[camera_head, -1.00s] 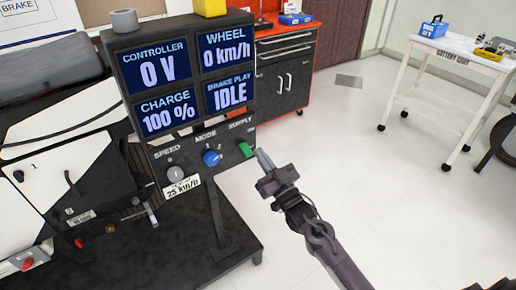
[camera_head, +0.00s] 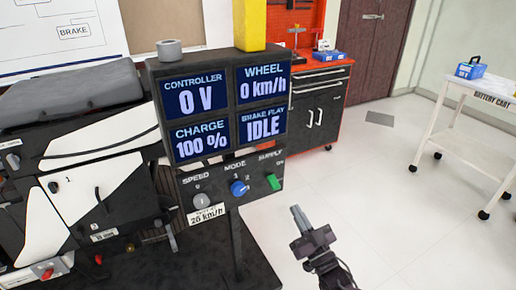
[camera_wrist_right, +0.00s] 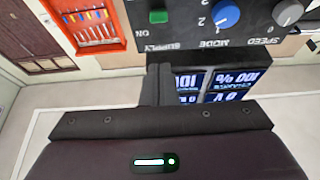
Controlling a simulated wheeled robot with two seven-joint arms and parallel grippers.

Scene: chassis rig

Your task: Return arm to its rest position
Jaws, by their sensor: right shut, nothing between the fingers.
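My right gripper (camera_head: 297,214) is in the lower middle of the head view, its fingers together and empty. It points up toward the control panel (camera_head: 226,207), below and right of the green supply switch (camera_head: 273,182), with a gap in the picture. In the right wrist view the shut fingers (camera_wrist_right: 158,84) show in front of the panel, which appears upside down, with the green switch (camera_wrist_right: 158,16) and blue mode knob (camera_wrist_right: 226,16). My left gripper is not in view.
The display box (camera_head: 225,108) reads 0 V, 0 km/h, 100 % and IDLE. The black rig (camera_head: 90,130) stands at the left. A red and black cabinet (camera_head: 318,105) is behind. A white battery cart (camera_head: 470,130) is at the right. The floor between (camera_head: 400,190) is clear.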

